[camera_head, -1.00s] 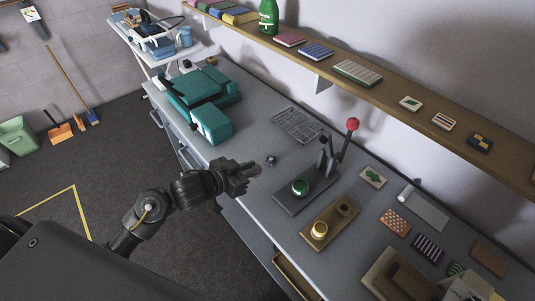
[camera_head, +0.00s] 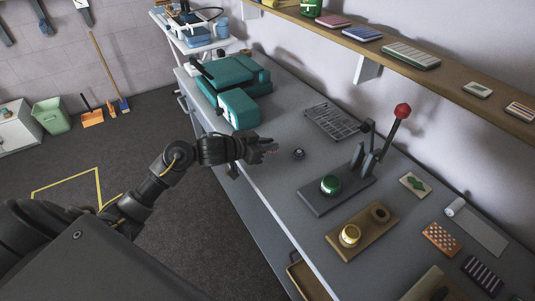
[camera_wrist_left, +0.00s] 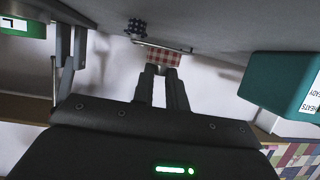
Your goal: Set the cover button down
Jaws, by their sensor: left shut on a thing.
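My left gripper (camera_head: 272,147) is over the near edge of the grey worktop (camera_head: 270,190). It is shut on a small red-and-white checked piece, the cover button (camera_wrist_left: 163,57), which shows at the fingertips in the left wrist view. A dark button with pale dots (camera_wrist_left: 136,27) is close by in the wrist view. It sits on the worktop just right of the gripper in the head view (camera_head: 298,154). My right gripper is not in view.
A hand press (camera_head: 337,190) with a red-knobbed lever and green die stands to the right. A brown block (camera_head: 362,232) with a gold cup is nearer. A wire rack (camera_head: 331,122) lies behind the dotted button. A teal machine (camera_head: 240,107) stands to the left.

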